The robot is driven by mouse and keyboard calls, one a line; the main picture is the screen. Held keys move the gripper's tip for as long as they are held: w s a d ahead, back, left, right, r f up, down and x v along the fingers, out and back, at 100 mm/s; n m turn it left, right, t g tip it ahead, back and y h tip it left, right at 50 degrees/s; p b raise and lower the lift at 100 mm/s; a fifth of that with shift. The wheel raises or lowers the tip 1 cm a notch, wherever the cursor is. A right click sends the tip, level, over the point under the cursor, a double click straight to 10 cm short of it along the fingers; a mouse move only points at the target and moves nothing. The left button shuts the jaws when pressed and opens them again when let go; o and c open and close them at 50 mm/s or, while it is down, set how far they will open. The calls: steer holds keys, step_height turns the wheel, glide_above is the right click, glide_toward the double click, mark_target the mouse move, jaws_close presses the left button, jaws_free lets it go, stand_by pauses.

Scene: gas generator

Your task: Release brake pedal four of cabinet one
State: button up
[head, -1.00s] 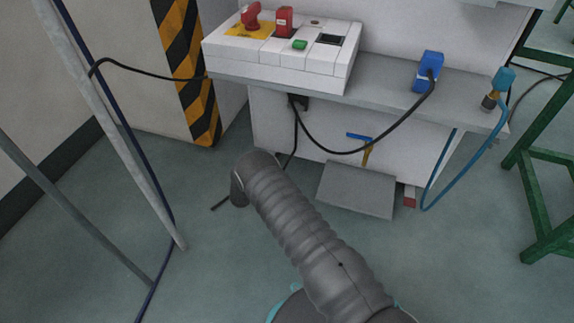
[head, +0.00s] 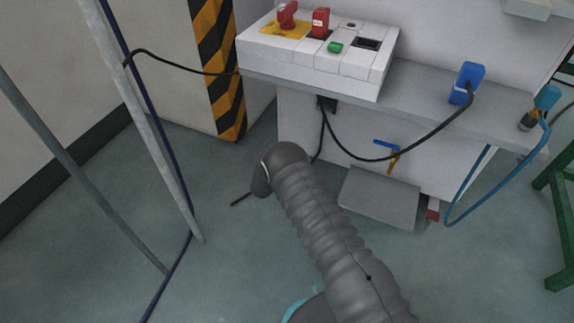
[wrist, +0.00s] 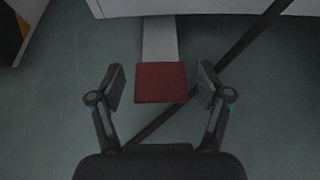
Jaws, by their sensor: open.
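A red pedal pad (wrist: 160,83) on a flat grey lever (wrist: 159,38) shows in the wrist view; the lever runs up to the foot of a white cabinet (wrist: 200,7). My open gripper (wrist: 162,82) has one finger on each side of the pad, with a visible gap on both sides. Whether the fingers are at the pad's height, I cannot tell. In the head view my arm hides my gripper and this pedal. A small red and white part (head: 433,208) shows low on the cabinet (head: 300,120), right of a grey plate (head: 380,198).
A black cable (wrist: 240,55) crosses the floor diagonally beneath the pedal. A ledge on the cabinet carries a switch box (head: 310,60) and a blue plug (head: 466,82). Metal poles (head: 150,130) stand at left, a green frame (head: 560,230) at right.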

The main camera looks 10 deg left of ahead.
steer(key=v, duration=1.2)
stand_by(0.3)
